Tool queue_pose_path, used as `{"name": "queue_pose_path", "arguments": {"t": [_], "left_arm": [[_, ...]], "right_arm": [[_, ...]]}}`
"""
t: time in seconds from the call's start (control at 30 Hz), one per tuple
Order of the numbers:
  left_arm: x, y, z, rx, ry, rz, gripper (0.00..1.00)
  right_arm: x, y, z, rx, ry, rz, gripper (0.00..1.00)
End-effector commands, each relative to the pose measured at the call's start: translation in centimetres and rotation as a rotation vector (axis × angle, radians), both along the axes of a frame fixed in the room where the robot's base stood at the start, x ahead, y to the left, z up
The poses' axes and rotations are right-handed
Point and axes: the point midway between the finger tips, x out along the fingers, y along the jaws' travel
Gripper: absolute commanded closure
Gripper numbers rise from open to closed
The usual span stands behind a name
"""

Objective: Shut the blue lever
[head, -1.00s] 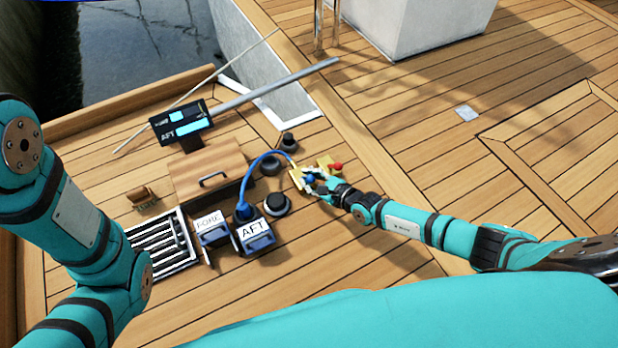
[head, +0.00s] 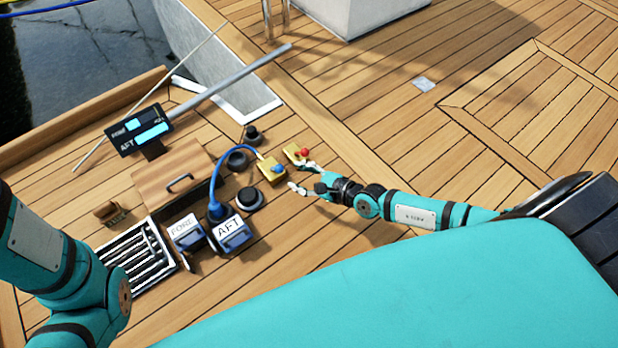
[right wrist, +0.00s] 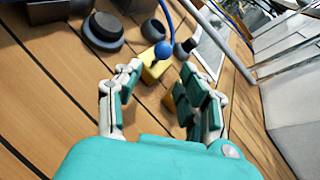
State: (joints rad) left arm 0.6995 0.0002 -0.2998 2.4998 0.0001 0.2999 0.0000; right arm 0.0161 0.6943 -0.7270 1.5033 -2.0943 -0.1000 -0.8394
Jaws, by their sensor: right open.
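The blue lever is a blue knob (head: 278,168) on a yellow valve block (head: 266,164), with a blue hose running from the block. In the right wrist view the blue knob (right wrist: 163,49) stands just beyond the fingertips, over its yellow block (right wrist: 152,72). My right gripper (head: 303,176) is open and empty, a little to the right of the blue knob and apart from it. The gripper (right wrist: 159,72) also shows in the wrist view, its two fingers spread. My left arm shows at the left edge, but its gripper is out of view.
A second yellow block with a red knob (head: 304,153) sits close by, just beyond my right gripper. Black round fittings (head: 250,199), the AFT box (head: 231,232) and the FORE box (head: 187,233) stand to the left. Deck to the right is clear.

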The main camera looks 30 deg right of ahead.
Motion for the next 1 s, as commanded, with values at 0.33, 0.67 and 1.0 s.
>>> {"name": "queue_pose_path", "arguments": {"t": [0.33, 0.67, 1.0], "left_arm": [[0.0, 0.0, 0.0, 0.000, -0.001, 0.000, 0.59], [0.0, 0.0, 0.0, 0.000, -0.001, 0.000, 0.59], [1.4, 0.1, 0.5, -0.001, 0.040, -0.002, 0.59]], "right_arm": [[-2.5, -1.5, 1.2, -0.001, 0.000, 0.000, 0.60], [-2.5, -1.4, 1.2, 0.000, 0.000, 0.000, 0.60], [-3.1, 1.7, 3.9, 0.188, 0.102, -0.037, 0.60]]}}
